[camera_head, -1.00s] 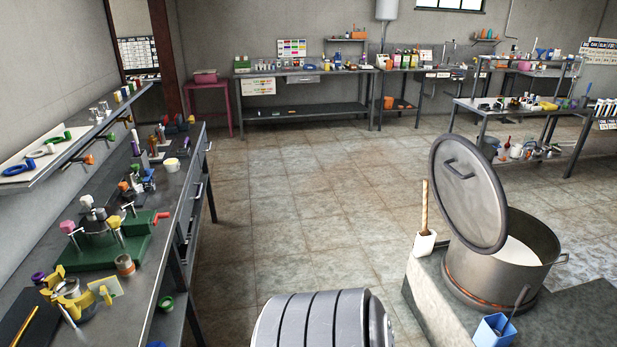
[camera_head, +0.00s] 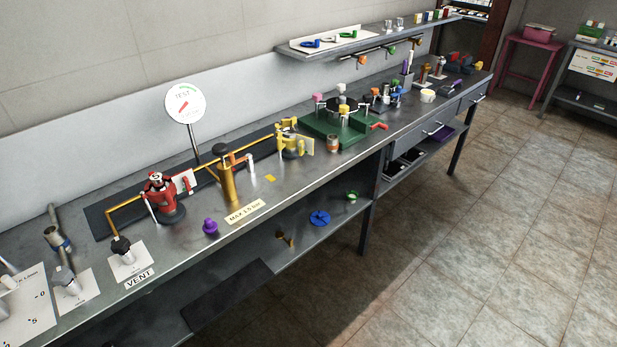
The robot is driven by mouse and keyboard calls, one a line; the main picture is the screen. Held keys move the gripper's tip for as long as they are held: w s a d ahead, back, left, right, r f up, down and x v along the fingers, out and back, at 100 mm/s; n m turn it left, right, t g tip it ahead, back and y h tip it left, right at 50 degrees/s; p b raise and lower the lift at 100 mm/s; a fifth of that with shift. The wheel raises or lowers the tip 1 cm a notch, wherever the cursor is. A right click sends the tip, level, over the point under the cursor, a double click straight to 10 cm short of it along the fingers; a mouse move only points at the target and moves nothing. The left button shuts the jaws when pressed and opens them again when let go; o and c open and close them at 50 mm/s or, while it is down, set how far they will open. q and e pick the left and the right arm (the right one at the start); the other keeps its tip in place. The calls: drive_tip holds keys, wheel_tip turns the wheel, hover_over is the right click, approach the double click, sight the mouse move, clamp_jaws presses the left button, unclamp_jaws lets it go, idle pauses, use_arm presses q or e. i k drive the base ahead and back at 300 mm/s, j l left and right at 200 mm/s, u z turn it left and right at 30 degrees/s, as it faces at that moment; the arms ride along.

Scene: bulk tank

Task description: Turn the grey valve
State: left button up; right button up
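Neither gripper shows. Several valve-like fittings stand on the long grey workbench (camera_head: 310,180) along the wall. A dark grey knob (camera_head: 121,245) sits on a white plate by the VENT label (camera_head: 140,279), joined to the yellow pipe. Grey metal fittings (camera_head: 70,282) stand on white cards at the near left end, partly cut off by the frame edge. I cannot tell which of these is the grey valve. A red valve body (camera_head: 162,195), an orange-brown upright cylinder (camera_head: 226,178) and a yellow fitting (camera_head: 291,143) follow along the pipe. A round gauge (camera_head: 185,103) stands behind them.
A purple knob (camera_head: 210,227) sits near the bench's front edge. A green fixture (camera_head: 338,122) stands farther right. A blue handwheel (camera_head: 319,217) lies on the lower shelf. A wall shelf (camera_head: 370,42) overhangs the bench's far part. The tiled floor (camera_head: 500,230) at right is clear.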

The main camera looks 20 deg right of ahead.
sight(63, 276)
drive_tip(key=k+l+z, duration=0.1)
drive_tip(key=k+l, duration=0.3)
drive_tip(key=u, duration=1.25)
drive_tip(key=z, duration=1.25)
drive_tip(key=u, duration=1.25)
drive_tip(key=i+j+u, duration=0.1)
drive_tip(key=i, duration=0.25)
